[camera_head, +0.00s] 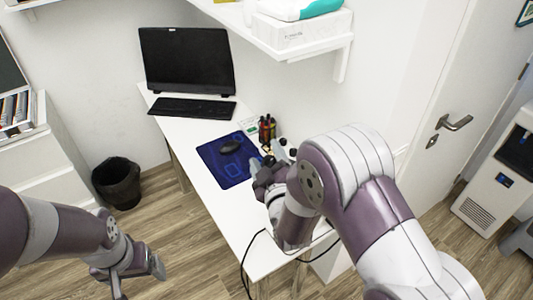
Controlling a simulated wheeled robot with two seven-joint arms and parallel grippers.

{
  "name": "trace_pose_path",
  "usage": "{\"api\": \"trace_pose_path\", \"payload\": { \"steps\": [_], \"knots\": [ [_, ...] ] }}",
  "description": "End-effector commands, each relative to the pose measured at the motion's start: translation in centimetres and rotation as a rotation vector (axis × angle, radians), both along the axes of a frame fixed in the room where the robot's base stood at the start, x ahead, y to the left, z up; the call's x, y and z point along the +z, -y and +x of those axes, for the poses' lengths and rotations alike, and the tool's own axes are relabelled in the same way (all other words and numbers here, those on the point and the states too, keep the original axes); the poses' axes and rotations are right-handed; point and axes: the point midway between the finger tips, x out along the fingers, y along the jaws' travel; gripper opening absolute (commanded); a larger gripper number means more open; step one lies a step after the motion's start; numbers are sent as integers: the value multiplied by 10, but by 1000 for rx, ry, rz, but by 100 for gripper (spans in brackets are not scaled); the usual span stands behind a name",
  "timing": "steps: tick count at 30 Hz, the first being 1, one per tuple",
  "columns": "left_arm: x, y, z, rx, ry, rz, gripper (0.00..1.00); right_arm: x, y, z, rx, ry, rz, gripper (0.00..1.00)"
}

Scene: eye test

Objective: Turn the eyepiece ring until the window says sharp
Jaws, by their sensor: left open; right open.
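My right gripper (262,168) is over the desk, just right of the mouse pad, and is open. It and my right arm cover much of a small white and black device (282,150), of which only bits show behind them. I cannot make out an eyepiece ring or a window with text. Whether the gripper touches the device cannot be told. My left gripper (140,275) is open and empty, low over the floor left of the desk.
The white desk (190,128) holds a dark monitor (187,60), a black keyboard (192,108), a blue mouse pad (232,176) with a mouse (230,147), and small dark bottles (267,129). A shelf (290,46) hangs above. A black bin (118,182) stands left.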

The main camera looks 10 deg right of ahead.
Motion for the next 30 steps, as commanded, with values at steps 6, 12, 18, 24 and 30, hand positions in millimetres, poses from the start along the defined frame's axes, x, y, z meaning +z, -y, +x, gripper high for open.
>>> {"api": "trace_pose_path", "payload": {
  "steps": [6, 12, 18, 24, 30],
  "knots": [
    [1, 0, 0, 0, 0, 0, 88, 0, 0, 4, 0, 0, 0, 66],
    [1, 0, 0, 0, 0, 0, 88, 0, 0, 3, 0, 0, 0, 30],
    [1, 0, 0, 0, 0, 0, 88, 0, 0, 3, 1, -2, 0, 14],
    [6, 0, 0, 0, 0, 0, 88, 1, 1, 3, 25, -27, -9, 14],
    [19, 0, 0, 0, 0, 0, 88, 2, 0, 3, 104, -103, -36, 14]
  ]
}}
